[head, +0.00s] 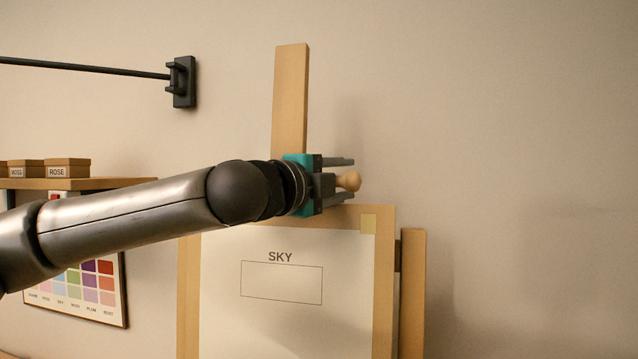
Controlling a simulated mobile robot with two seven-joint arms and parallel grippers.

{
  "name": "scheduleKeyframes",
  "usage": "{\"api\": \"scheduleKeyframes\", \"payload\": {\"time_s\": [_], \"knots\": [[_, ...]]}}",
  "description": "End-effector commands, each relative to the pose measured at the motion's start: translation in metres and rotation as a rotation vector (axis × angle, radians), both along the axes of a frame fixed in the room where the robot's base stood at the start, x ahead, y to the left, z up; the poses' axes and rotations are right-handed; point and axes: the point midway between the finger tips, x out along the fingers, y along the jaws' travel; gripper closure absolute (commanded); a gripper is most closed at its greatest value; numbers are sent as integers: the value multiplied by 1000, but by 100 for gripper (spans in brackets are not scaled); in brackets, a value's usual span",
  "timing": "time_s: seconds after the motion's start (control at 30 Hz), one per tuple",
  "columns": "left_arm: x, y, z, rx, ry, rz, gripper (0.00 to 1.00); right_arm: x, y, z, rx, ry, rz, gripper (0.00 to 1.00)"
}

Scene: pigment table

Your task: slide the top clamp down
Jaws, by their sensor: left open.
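The easel's wooden mast (290,95) rises above a board (383,290) holding a white sheet marked SKY (280,325). The rest of the clamp is hidden behind my left arm and gripper. My right gripper is not in view.
A black bar ends in a wall bracket (183,82) at upper left. A shelf (120,183) carries small boxes, one labelled ROSE (67,168). A colour chart (100,290) hangs below it. Another wooden piece (413,300) stands right of the board. The wall farther right is bare.

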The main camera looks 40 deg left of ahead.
Motion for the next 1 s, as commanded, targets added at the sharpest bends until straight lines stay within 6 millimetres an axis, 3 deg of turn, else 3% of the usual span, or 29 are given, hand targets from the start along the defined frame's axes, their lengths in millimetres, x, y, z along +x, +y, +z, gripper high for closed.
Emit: {"api": "scheduleKeyframes", "payload": {"time_s": [0.47,1.0], "knots": [[-30,-4,-2,3,-5,-1,48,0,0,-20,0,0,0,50],[-87,-9,-5,4,-4,2,48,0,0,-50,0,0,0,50]]}}
